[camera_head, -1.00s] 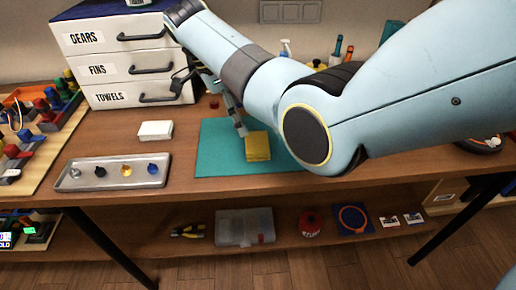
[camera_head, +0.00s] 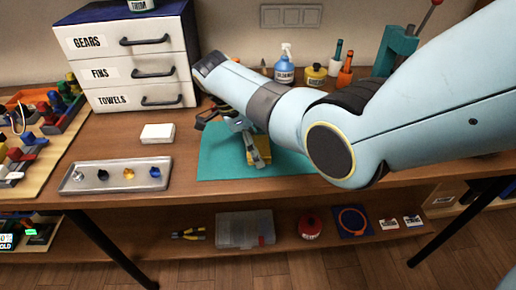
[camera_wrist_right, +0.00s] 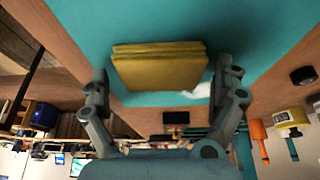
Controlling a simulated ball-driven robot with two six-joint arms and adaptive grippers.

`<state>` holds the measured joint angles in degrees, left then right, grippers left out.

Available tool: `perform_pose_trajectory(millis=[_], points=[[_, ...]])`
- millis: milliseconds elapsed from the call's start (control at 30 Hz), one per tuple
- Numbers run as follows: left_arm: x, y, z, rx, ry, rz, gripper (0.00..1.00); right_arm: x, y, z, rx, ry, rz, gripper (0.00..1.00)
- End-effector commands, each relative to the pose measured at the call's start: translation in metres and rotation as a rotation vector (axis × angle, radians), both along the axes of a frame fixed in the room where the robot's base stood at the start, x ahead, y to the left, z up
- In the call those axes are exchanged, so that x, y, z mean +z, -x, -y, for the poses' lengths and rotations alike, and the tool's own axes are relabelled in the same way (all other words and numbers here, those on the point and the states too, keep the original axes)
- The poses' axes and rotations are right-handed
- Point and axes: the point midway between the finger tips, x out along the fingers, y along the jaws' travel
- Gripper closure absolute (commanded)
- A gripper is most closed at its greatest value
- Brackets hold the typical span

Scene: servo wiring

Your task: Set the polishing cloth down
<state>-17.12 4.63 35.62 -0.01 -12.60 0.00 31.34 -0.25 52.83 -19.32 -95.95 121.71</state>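The yellow folded polishing cloth (camera_head: 251,158) appears to lie flat on the teal mat (camera_head: 217,168) in the head view. It also shows in the right wrist view (camera_wrist_right: 160,72) with its layered edge facing the camera. My right gripper (camera_head: 257,150) is over the cloth and hides part of it. In the wrist view, the fingers of my right gripper (camera_wrist_right: 162,78) are spread apart, one to each side of the cloth, with gaps beside it. My left gripper is not in view.
A grey tray (camera_head: 75,187) with small coloured parts and a white box (camera_head: 157,133) stand left of the mat. A labelled drawer unit (camera_head: 135,60) is behind them. A spray bottle (camera_head: 284,70) and a yellow pot (camera_head: 315,76) stand at the back. My right arm covers the mat's right side.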

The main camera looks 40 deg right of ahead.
Motion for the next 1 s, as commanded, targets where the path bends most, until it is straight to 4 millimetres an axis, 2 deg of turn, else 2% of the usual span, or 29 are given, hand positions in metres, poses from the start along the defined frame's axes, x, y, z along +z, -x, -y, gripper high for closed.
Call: perform_pose_trajectory(millis=[33,267,333,367,667,767,900,1000], points=[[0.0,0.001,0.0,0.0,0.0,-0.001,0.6,0.0,0.0,0.0,0.0,0.0,0.0,0.13],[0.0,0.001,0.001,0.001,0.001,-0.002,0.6,0.0,0.0,0.0,0.0,0.0,0.0,0.43],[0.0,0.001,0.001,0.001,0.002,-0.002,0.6,0.0,0.0,0.0,0.0,0.0,0.0,0.43],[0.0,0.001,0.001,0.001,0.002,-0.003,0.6,0.0,0.0,0.0,0.0,0.0,0.0,0.47],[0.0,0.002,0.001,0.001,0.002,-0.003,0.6,0.006,-0.001,0.0,0.0,0.0,0.002,0.47],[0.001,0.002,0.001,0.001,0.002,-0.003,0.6,0.016,-0.001,0.0,0.0,0.0,0.004,0.47],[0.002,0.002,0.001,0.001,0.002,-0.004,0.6,0.045,0.0,0.001,0.0,0.001,0.005,0.47],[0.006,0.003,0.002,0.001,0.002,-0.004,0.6,0.057,0.018,0.02,-0.002,0.004,0.002,0.47]])
